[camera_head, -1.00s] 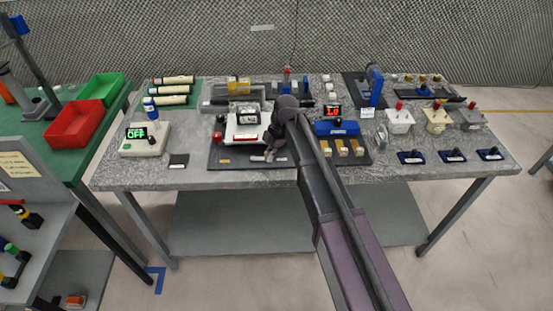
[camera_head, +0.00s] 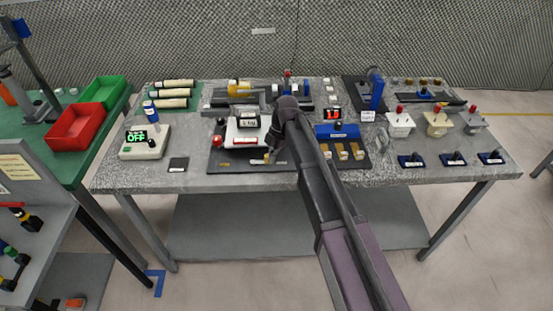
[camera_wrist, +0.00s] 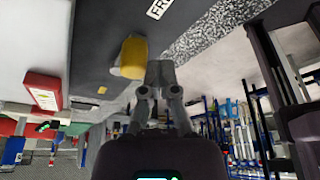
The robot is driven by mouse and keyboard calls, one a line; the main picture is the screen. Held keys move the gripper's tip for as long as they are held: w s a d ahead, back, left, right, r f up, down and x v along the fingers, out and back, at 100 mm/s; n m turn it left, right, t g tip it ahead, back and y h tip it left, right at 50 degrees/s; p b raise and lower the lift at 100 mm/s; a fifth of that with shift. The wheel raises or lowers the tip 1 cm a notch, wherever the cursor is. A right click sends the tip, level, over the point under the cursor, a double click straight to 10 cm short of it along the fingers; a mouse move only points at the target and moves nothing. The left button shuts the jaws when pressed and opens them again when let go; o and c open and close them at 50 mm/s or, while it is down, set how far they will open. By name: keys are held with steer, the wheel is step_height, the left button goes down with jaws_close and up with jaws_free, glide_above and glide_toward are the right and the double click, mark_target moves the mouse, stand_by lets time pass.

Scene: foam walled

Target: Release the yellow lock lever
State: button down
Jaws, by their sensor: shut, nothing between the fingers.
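The yellow lock lever (camera_wrist: 134,56) stands out from a dark grey surface in the wrist view, with a paler end towards the left. My gripper (camera_wrist: 160,70) is shut and empty, its grey fingertips just right of the lever. I cannot tell whether they touch it. My arm hides part of that area.
A white device (camera_head: 243,131) with a dial stands behind the gripper, with a red button (camera_head: 217,139) at its left. A control box (camera_head: 145,141) reading OFF is at the left.

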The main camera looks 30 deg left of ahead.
steer(key=shift+w+a+r, duration=0.1)
steer(key=shift+w+a, duration=0.05)
steer(key=shift+a, duration=0.2)
steer(key=r+p, duration=0.1)
steer(key=p, duration=0.1)
steer(key=r+p, duration=0.1)
steer(key=shift+w+a+r, duration=0.25)
steer(key=shift+a+r, duration=0.05)
steer(key=shift+a, duration=0.05)
steer(key=shift+p+v, duration=0.65)
steer(key=shift+v, duration=0.1)
steer(key=r+p, duration=0.2)
steer(key=a+r+p, duration=0.1)
steer(key=r+p, duration=0.1)
steer(key=shift+w, duration=0.35)
steer(key=shift+w+r+p, duration=0.25)
steer(key=shift+r+p, duration=0.35)
